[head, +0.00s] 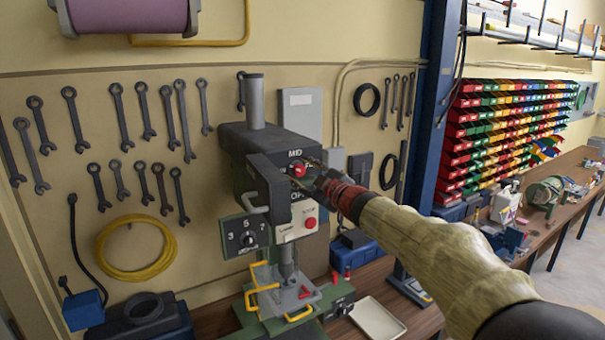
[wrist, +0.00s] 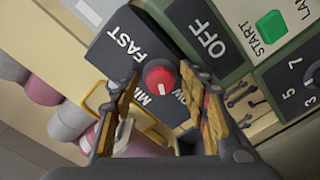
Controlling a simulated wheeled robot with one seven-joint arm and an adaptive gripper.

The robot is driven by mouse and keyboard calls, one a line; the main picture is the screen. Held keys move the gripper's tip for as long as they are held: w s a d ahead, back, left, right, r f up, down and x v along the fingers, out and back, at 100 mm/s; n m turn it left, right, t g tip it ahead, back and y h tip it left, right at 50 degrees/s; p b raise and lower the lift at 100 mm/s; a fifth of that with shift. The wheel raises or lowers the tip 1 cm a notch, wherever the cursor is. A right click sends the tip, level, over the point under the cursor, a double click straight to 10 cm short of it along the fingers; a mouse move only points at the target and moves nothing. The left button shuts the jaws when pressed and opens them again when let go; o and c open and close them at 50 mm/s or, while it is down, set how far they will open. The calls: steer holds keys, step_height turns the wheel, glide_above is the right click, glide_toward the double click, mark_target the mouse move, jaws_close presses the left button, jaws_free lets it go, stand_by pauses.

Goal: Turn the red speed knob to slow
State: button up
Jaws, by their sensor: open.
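The red speed knob (wrist: 160,78) sits on the dark face of the drill press head (wrist: 115,42). FAST is printed to its upper left in the wrist view, MID to its lower left, and a partly hidden word ending in OW to its lower right. The knob has a white mark; I cannot tell surely which word it points to. My gripper (wrist: 158,86) is open, one finger on each side of the knob, with no clear contact. In the head view the knob (head: 298,169) shows just below MID, and my gripper (head: 308,172) reaches it from the right.
An OFF label (wrist: 207,38) and a green START button (wrist: 270,27) lie close by on the machine. A red button (head: 310,222) and a 3-5-7 dial (head: 247,238) sit below the knob. A grey lever (head: 254,202) projects at left. A white tray (head: 378,320) lies on the bench.

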steer(key=m+p, duration=0.2)
steer(key=m, duration=0.1)
steer(key=m+p, duration=0.1)
steer(key=p, duration=0.1)
steer(key=shift+r+m, duration=0.25)
steer(key=shift+m, duration=0.05)
steer(key=shift+m+p, duration=1.05)
steer(key=shift+m, duration=0.15)
steer(key=m+p, duration=0.4)
steer(key=shift+m, duration=0.3)
steer(key=shift+s+d+f+m, duration=0.15)
steer(key=shift+s+d+m, duration=0.05)
steer(key=shift+s+m, duration=0.1)
steer(key=b+v, duration=0.2)
steer(key=v, duration=0.5)
steer(key=d+f+g+h, duration=0.1)
steer(key=d+f+h, duration=0.4)
steer(key=d+f, duration=0.4)
steer(key=s+d+f+m+g+h+b, duration=0.2)
steer(key=s+d+f+g+h, duration=0.1)
steer(key=s+d+f, duration=0.4)
steer(key=shift+d+f+h, duration=0.75)
steer(key=shift+f+h, duration=0.15)
steer(key=shift+f, duration=0.1)
